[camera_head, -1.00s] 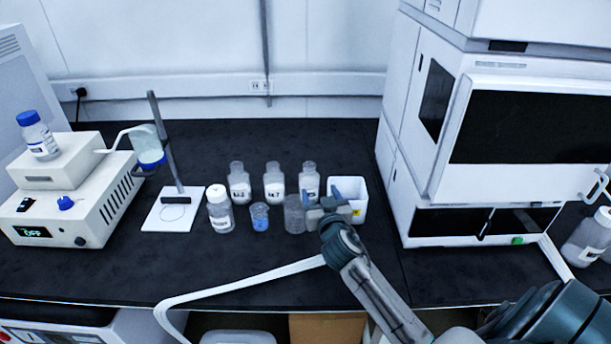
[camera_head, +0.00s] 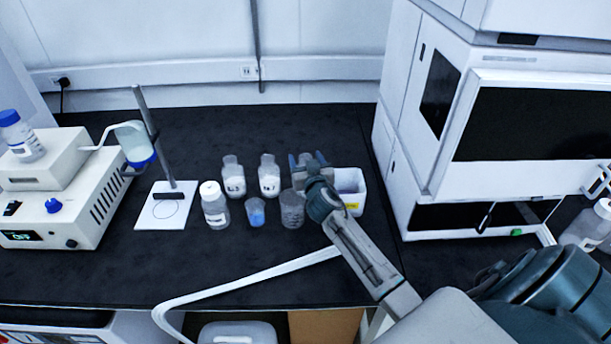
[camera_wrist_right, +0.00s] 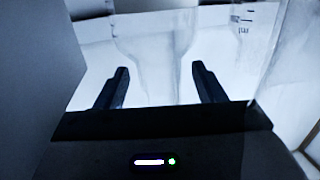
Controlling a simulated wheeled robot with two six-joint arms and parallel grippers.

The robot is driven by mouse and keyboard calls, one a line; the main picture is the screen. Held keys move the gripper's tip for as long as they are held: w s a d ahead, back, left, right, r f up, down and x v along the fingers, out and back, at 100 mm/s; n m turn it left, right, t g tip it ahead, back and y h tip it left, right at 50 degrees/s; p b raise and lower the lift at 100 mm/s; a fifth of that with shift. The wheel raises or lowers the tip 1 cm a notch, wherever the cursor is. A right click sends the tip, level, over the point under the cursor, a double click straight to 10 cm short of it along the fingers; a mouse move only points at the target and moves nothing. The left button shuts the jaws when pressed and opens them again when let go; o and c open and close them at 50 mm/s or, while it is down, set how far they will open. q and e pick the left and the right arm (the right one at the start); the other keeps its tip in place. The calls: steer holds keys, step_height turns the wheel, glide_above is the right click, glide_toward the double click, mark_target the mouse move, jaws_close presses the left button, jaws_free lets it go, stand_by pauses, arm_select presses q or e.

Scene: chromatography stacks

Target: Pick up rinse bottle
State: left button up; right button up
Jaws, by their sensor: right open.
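Three clear bottles with white labels stand in the back row: a left one (camera_head: 233,178), a middle one (camera_head: 269,177) and a right one mostly hidden behind my right gripper. I cannot read which is the rinse bottle. My right gripper (camera_head: 307,161) is open at the right bottle, blue fingertips pointing away. In the right wrist view, a clear vessel (camera_wrist_right: 155,45) shows between and beyond the open fingers (camera_wrist_right: 160,85); I cannot tell whether they touch it. My left gripper is not in view.
In front stand a white-capped bottle (camera_head: 214,208), a beaker with blue liquid (camera_head: 256,214) and a grey clear beaker (camera_head: 291,212). A white bin (camera_head: 352,203) is close right of the gripper. A stand (camera_head: 163,217) and large instrument (camera_head: 424,190) flank the group.

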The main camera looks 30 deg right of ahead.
steer(key=x, duration=0.2)
steer(key=shift+w+f, duration=0.1)
steer(key=shift+w, duration=0.2)
steer(key=shift+c, duration=0.6)
steer(key=c, duration=0.4)
jaws_close()
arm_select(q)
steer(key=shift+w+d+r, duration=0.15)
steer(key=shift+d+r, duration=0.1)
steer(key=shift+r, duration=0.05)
